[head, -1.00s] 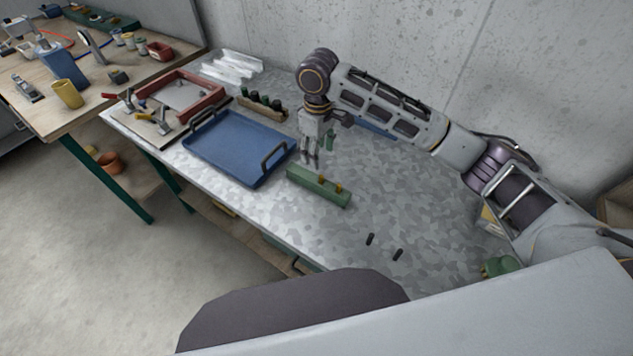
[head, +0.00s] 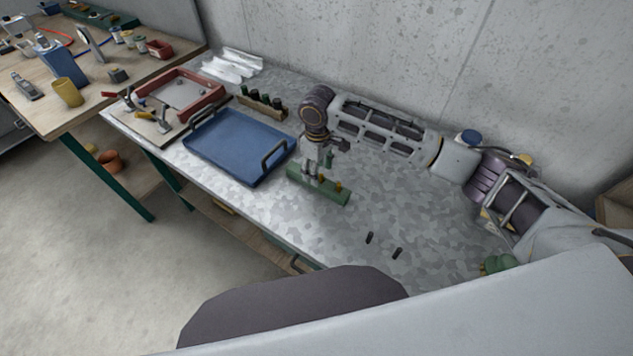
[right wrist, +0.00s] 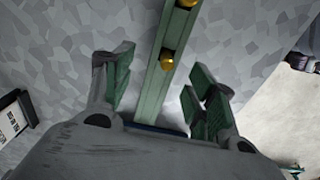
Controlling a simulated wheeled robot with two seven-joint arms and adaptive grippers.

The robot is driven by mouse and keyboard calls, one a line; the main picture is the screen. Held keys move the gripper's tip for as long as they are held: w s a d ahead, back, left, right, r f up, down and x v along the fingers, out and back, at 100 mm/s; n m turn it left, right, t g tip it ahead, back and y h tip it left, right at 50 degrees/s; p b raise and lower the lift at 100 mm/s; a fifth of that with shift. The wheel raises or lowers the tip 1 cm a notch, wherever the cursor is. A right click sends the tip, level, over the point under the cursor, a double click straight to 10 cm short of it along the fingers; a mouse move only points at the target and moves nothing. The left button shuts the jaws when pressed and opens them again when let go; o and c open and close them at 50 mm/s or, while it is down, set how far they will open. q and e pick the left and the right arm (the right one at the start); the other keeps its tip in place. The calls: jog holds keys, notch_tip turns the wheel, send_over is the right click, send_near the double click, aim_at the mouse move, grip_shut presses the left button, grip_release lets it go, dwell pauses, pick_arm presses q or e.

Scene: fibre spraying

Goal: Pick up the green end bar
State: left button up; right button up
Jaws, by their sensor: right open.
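The green end bar (head: 334,193) lies on the grey metal table, with brass-coloured knobs on its top. In the right wrist view the bar (right wrist: 153,95) runs lengthwise between the two green-padded fingers, with a gap on each side. My right gripper (head: 312,172) is at the bar's left end in the head view; it also shows in the right wrist view (right wrist: 158,70). It is open and holds nothing. The near end of the bar is hidden by the gripper body in the wrist view. My left gripper is not in view.
A blue tray (head: 232,151) with handles lies just left of the bar. A wooden rack (head: 261,103) stands behind the tray, and a red frame (head: 207,107) lies farther left. The table right of the bar is mostly clear.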

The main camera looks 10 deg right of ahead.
jog(key=shift+f, duration=0.15)
jog(key=shift+s+a+f+p, duration=0.1)
jog(key=shift+f+p, duration=0.15)
jog(key=shift+f, duration=1.05)
jog(key=shift+a+f+p, duration=0.1)
jog(key=shift+f+p, duration=0.1)
jog(key=shift+f, duration=1.05)
jog(key=shift+c, duration=0.2)
grip_shut()
